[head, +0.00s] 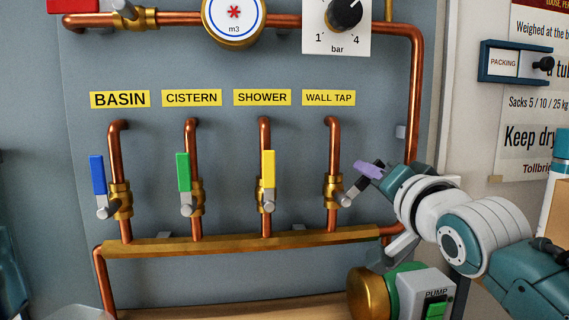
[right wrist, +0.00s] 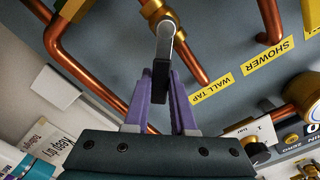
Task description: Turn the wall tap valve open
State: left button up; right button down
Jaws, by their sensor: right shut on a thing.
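The wall tap valve (head: 334,191) is a brass body on the copper pipe under the yellow "WALL TAP" label (head: 328,97), the rightmost of the row. Its grey hub and lever (head: 350,195) point up and right towards my right gripper (head: 369,171), which has purple fingers. In the right wrist view the lever (right wrist: 161,85) runs between the two fingers of the right gripper (right wrist: 162,88), which is shut on it. The lever's far part is hidden in the head view. My left gripper is not in view.
Levers in blue (head: 97,175), green (head: 183,171) and yellow (head: 268,163) stand upright on the basin, cistern and shower pipes. A brass manifold (head: 240,243) runs below. A pump (head: 420,297) stands under my right arm. A copper pipe (head: 415,100) runs down at right.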

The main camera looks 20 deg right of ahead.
jog(key=n, duration=0.1)
jog(key=a+r+n+p, duration=0.1)
jog(key=n+p, duration=0.1)
jog(key=shift+w+a+r+n, duration=0.2)
jog(key=shift+a+n, duration=0.1)
jog(key=shift+n, duration=0.1)
jog(key=shift+w+a+n+p, duration=0.1)
jog(key=shift+a+n+p, duration=0.3)
jog(key=shift+n, duration=0.65)
jog(key=shift+w+a+n+p, duration=0.1)
jog(key=shift+a+n+p, duration=0.1)
jog(key=shift+a+n, duration=0.65)
jog(key=shift+d+n, duration=0.2)
jog(key=shift+n, duration=0.1)
jog(key=c, duration=0.7)
grip_release()
jog(key=shift+r, duration=0.1)
jog(key=shift+c, duration=0.2)
